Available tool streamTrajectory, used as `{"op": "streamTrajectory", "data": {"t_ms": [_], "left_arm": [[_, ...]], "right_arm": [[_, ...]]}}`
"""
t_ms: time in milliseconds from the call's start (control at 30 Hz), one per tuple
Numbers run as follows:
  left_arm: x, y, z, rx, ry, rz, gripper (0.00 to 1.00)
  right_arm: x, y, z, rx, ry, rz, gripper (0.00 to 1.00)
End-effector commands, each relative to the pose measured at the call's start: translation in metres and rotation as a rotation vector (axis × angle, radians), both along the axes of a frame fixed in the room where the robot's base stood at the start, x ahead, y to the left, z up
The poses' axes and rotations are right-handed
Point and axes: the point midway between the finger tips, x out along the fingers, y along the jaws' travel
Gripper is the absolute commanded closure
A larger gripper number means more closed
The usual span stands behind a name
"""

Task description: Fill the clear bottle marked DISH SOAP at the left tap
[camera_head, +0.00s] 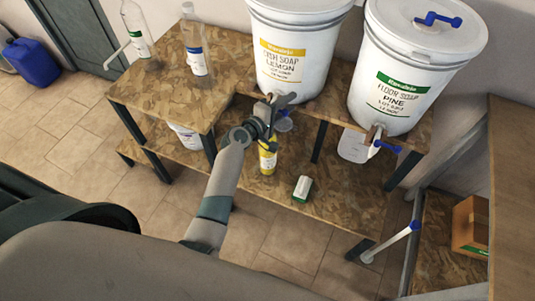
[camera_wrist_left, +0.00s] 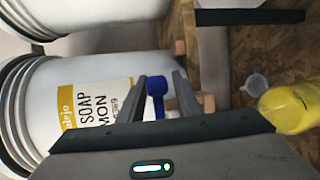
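The left drum (camera_head: 285,60), with a yellow label reading soap and lemon, stands on the wooden bench; it also shows in the wrist view (camera_wrist_left: 85,95). Its tap has a blue handle (camera_wrist_left: 157,88). My left gripper (camera_head: 268,110) is at this tap, its fingers open on either side of the handle; I cannot tell whether they touch it. Two clear bottles stand on the bench's left part: one with a blue label (camera_head: 196,50) and one with a green label (camera_head: 137,30). Their lettering is too small to read. My right gripper is not in view.
The floor soap pine drum (camera_head: 410,65) stands at the right, its blue-handled tap above a whitish jug (camera_head: 354,146). On the lower shelf are a yellow bottle (camera_head: 267,160) and a green-and-white box (camera_head: 302,188). A small clear funnel (camera_wrist_left: 255,84) is near the yellow bottle.

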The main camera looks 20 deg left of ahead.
Motion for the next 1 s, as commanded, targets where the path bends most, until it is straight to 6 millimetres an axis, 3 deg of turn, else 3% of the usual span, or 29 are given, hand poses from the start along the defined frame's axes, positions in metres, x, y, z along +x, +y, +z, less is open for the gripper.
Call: {"op": "streamTrajectory", "data": {"t_ms": [133,200,567,1000], "left_arm": [[0.0,0.0,0.0,0.0,0.0,0.001,0.67],[0.0,0.0,0.0,0.0,-0.001,0.001,0.53],[-0.001,0.001,0.001,0.001,-0.001,0.001,0.53],[-0.018,0.009,0.005,0.001,0.0,0.001,0.53]], "right_arm": [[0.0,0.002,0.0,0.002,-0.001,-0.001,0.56],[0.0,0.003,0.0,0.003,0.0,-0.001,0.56],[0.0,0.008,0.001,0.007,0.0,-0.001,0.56],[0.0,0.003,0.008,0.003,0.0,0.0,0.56]]}}
